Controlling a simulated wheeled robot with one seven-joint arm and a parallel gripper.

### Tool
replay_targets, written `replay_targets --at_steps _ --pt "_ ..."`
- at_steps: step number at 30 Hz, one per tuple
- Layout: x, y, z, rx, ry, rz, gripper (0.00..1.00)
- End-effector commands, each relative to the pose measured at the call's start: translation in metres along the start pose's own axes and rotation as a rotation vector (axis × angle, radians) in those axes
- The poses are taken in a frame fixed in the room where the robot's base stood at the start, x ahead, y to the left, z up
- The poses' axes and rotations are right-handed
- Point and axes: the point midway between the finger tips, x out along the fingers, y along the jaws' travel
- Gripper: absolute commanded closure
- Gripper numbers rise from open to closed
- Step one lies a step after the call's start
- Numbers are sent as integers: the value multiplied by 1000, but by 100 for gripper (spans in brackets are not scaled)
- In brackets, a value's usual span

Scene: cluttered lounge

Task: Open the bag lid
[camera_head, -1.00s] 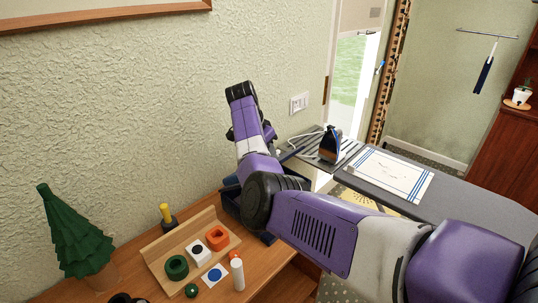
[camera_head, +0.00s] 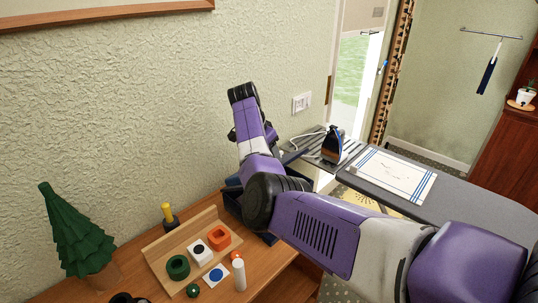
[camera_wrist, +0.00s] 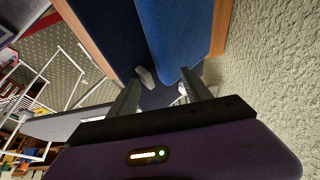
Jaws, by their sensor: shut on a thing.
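The bag (camera_head: 232,204) is dark blue and sits on the wooden desk against the wall in the head view, mostly hidden behind my arm. In the wrist view a brighter blue panel, which looks like the bag lid (camera_wrist: 177,35), lies beside a darker navy part of the bag (camera_wrist: 110,32). My gripper (camera_wrist: 162,88) reaches the near end of the blue panel, its two grey fingers on either side, and is shut on the lid. The exact contact is dark and hard to see. In the head view my arm hides the fingers.
An ironing board (camera_head: 455,202) with an iron (camera_head: 333,146) stands to the right. The textured wall is close behind the bag.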

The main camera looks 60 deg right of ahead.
Motion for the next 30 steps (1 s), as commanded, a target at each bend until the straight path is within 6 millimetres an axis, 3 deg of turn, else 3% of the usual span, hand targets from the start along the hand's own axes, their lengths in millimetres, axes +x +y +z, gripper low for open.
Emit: replay_targets --at_steps 15,30 --pt "-69 -1 2 -2 -1 -5 67" --pt "-78 1 0 0 -1 0 67"
